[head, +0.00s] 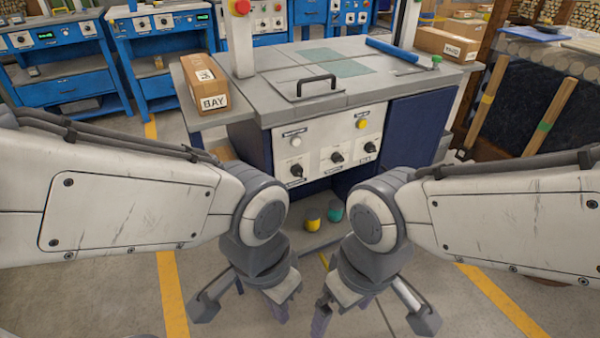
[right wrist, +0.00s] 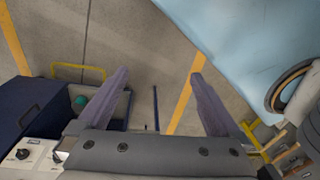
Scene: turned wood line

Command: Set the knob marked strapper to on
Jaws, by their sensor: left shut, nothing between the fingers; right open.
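A white control panel (head: 318,150) is on the front of the grey-topped bench. It carries three black knobs in a rising row: left (head: 297,170), middle (head: 337,157) and right (head: 370,147). Their labels are too small to read, so I cannot tell which is strapper or its setting. Part of the panel and a black knob (right wrist: 22,154) show at the lower left of the right wrist view. My left gripper (head: 281,312) is shut and empty, low in front of the bench. My right gripper (head: 342,312) is open and empty beside it; its spread fingers (right wrist: 160,82) show over bare floor.
A white button (head: 295,141) and a yellow button (head: 361,124) sit above the knobs. The bench top (head: 270,108) has a black handle (head: 316,84) and a box marked BAY (head: 204,85) at its left. Yellow and teal cups (head: 312,219) stand below. Floor before the bench is clear.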

